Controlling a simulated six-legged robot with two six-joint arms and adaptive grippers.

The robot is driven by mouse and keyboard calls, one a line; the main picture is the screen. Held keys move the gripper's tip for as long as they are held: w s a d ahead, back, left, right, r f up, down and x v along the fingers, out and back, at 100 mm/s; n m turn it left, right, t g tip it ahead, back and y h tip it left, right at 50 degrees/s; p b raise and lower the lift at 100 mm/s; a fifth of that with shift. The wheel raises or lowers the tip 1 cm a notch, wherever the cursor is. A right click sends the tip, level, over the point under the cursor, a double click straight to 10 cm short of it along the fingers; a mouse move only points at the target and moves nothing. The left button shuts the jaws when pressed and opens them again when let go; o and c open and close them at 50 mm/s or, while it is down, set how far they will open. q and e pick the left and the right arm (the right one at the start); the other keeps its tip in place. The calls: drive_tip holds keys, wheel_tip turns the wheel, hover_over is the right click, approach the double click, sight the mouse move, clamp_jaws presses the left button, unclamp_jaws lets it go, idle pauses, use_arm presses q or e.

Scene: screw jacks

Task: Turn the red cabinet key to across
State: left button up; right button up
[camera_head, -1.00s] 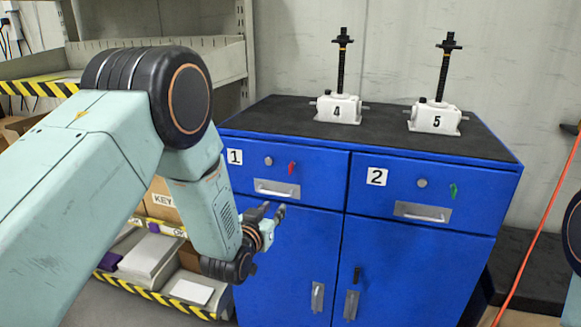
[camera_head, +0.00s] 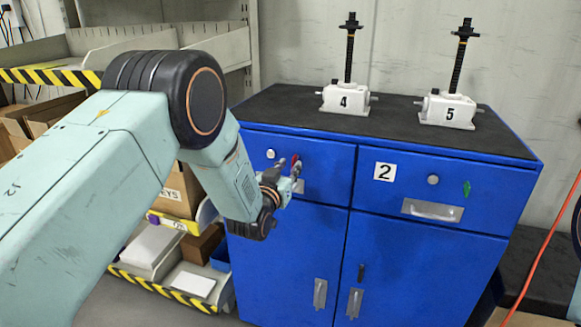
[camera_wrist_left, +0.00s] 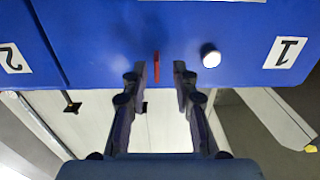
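The red key (camera_head: 294,158) sits in the front of the blue cabinet's upper left drawer, partly hidden by my left gripper (camera_head: 294,172) in the head view. In the left wrist view, the red key (camera_wrist_left: 156,66) is a thin upright bar. My left gripper (camera_wrist_left: 161,72) is open there, one finger on each side of the key. The key is nearer the left finger, and I see a gap to the right finger. Whether the left finger touches it I cannot tell. My right gripper is out of view.
A round silver knob (camera_wrist_left: 210,56) is beside the key, close to my fingers. Drawer 2 (camera_head: 447,190) has a green key (camera_head: 467,188). An orange cable (camera_head: 545,245) hangs at right.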

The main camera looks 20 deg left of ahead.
use_arm(q)
drive_tip(key=shift+w+d+r, duration=0.1)
drive_tip(key=shift+w, duration=0.65)
drive_tip(key=shift+s+d+r, duration=0.15)
drive_tip(key=c, duration=0.4)
clamp_jaws()
